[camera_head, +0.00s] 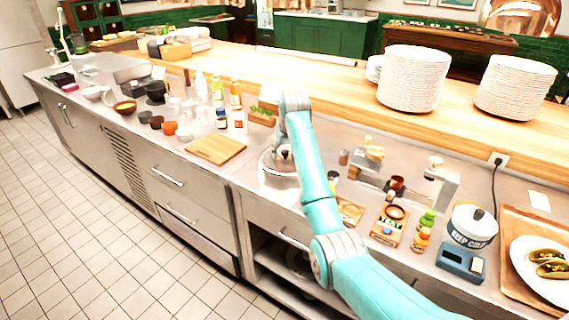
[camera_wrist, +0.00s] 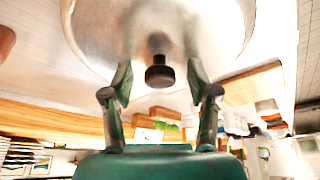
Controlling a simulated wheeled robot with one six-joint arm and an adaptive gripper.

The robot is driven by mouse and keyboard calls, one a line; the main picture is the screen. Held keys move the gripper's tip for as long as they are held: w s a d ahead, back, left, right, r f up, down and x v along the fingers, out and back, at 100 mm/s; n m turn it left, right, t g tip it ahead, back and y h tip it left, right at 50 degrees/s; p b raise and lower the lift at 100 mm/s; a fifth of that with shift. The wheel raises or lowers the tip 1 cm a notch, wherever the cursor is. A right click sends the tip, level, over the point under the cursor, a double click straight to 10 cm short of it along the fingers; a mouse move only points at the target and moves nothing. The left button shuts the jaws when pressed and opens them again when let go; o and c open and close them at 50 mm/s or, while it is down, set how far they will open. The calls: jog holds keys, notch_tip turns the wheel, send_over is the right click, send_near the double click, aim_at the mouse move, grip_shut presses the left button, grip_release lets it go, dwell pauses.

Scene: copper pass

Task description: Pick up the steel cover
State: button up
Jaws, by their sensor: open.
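The steel cover (camera_wrist: 100,30) is a large shiny dome with a black knob (camera_wrist: 159,74), filling the top of the wrist view. In the head view the cover (camera_head: 268,168) sits on the steel counter, partly hidden behind my arm. My gripper (camera_wrist: 159,70) is open, with its two fingers apart on either side of the knob in the wrist view. I cannot tell whether the knob is fully between the fingertips or beyond them. My gripper is not clearly visible in the head view, where my arm hides that spot.
A wooden board (camera_head: 216,149) and several bottles stand left of the cover. A small box with greens (camera_head: 262,116) is behind it. To the right are jars, a blue-based "Keep cold" container (camera_head: 470,228) and a taco plate (camera_head: 540,262). Plate stacks (camera_head: 413,78) stand on the wooden ledge.

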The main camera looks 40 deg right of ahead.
grip_shut()
jog(key=shift+r, duration=0.1)
